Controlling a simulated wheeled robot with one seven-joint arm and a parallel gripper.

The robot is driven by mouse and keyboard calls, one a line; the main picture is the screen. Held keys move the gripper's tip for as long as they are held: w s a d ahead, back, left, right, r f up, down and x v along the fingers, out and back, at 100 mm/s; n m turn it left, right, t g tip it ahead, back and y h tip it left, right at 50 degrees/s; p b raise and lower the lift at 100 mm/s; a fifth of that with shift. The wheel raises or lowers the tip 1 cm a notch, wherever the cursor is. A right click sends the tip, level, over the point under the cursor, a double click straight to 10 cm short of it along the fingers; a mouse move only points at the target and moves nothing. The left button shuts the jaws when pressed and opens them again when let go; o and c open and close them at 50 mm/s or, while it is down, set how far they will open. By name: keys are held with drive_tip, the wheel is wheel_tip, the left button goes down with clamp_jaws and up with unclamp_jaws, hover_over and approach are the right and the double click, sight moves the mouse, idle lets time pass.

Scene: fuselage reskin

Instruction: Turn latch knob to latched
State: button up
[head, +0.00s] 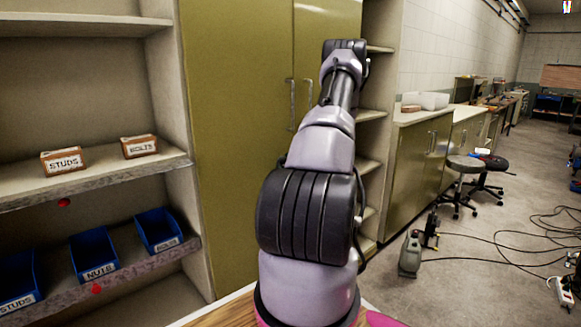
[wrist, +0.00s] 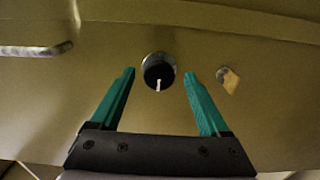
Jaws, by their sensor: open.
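The latch knob (wrist: 158,72) is a round black knob with a white pointer line, set in a pale metal collar on an olive panel (wrist: 100,75). The pointer line runs down toward the bottom of the wrist view. My gripper (wrist: 160,76) is open, with one teal finger on each side of the knob in the picture. Neither finger appears to touch the knob, and the gap in depth cannot be told. In the head view my arm reaches toward the olive cabinet (head: 235,130); the knob and fingers are hidden there.
A metal bar handle (wrist: 35,50) is left of the knob, and a small round fitting with a yellowish tag (wrist: 229,80) is right. Shelves with labelled boxes (head: 63,161) and blue bins (head: 93,256) stand at left. Stools (head: 464,165) and floor cables (head: 500,240) are at right.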

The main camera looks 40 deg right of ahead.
drive_tip(key=s, duration=1)
drive_tip(key=shift+d, duration=0.4)
drive_tip(key=w+a+r+n+g+y, duration=0.2)
drive_tip(key=a+r+n+g+y, duration=0.25)
drive_tip(key=a+r+n, duration=0.4)
drive_tip(key=w+a+r+n+g+y, duration=0.25)
drive_tip(key=a+r+n+y, duration=0.3)
drive_tip(key=a+n, duration=0.6)
drive_tip(key=s+a+r+n+g+h, duration=0.1)
drive_tip(key=s+a+r+n+g, duration=0.15)
drive_tip(key=a, duration=0.25)
drive_tip(key=s+a+r+n+g, duration=0.2)
drive_tip(key=s+a+n, duration=0.15)
drive_tip(key=a, duration=0.25)
drive_tip(key=s+a+r+n+g+h, duration=0.1)
drive_tip(key=s+a+r+n+g, duration=0.1)
drive_tip(key=a+n, duration=0.25)
drive_tip(key=s+a+r+n+t+h, duration=0.1)
drive_tip(key=s+a+r+n+h, duration=0.1)
drive_tip(key=s+n, duration=0.4)
drive_tip(key=s+a+r+n+t+h, duration=0.1)
drive_tip(key=s+a+r+n+h, duration=0.2)
drive_tip(key=n, duration=0.9)
drive_tip(key=s+r+h, duration=0.2)
drive_tip(key=s+r, duration=0.1)
drive_tip(key=r, duration=0.1)
drive_tip(key=shift+s+a+r+n+t, duration=0.15)
drive_tip(key=shift+a+n+t, duration=0.15)
drive_tip(key=shift+n+t, duration=0.05)
